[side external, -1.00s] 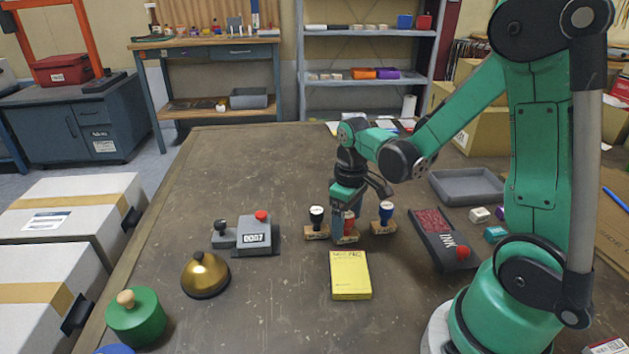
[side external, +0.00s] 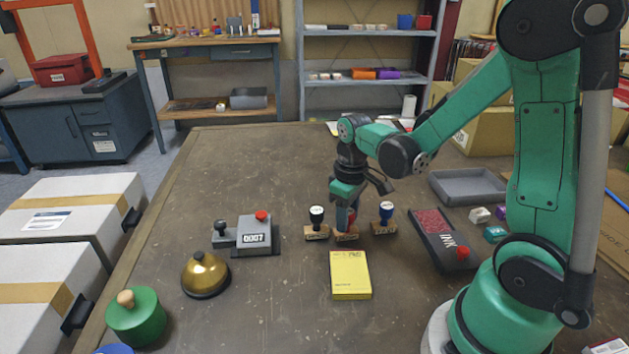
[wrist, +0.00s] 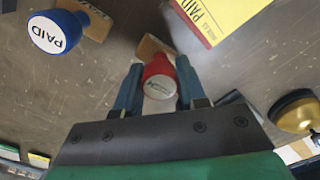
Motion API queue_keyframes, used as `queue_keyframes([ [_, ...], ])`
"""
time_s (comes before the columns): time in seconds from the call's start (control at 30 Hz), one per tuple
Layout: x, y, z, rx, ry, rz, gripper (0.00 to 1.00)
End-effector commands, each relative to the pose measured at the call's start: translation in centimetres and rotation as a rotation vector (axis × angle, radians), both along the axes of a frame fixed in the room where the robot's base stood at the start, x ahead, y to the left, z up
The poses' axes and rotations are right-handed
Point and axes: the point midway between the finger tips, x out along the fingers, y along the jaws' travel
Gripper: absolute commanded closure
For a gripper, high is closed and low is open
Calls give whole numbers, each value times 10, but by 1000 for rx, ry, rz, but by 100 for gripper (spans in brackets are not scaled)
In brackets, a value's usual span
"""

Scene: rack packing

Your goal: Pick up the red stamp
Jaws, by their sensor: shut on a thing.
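The red stamp (wrist: 158,80) sits between the two fingers of my gripper (wrist: 156,90) in the wrist view, with its wooden base beyond. My gripper is shut on the red handle. In the side view my gripper (side external: 347,208) is upright over the stamp's wooden base (side external: 344,237), which is at or just above the table; I cannot tell if it is clear of it. The fingers partly hide the red handle. A blue-handled PAID stamp (side external: 386,216) stands to the right and a black-handled stamp (side external: 317,222) to the left, both close by.
A yellow pad (side external: 350,275) lies in front of the stamps. A red ink pad (side external: 444,240) and a grey tray (side external: 468,187) are to the right. A numbering device (side external: 257,236), gold bell (side external: 205,274) and green knobbed object (side external: 136,316) are left. The table's back left is clear.

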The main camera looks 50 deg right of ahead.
Motion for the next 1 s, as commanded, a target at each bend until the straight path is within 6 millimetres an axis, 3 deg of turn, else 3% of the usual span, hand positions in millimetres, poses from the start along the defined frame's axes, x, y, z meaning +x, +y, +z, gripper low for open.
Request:
queue_keyframes([
  [0.27, 0, 0, 36, 0, 0, 0, 100],
  [0.7, -1, 0, 139, 0, 0, 0, 100],
  [1.0, 0, 0, 184, 0, 0, 0, 100],
])
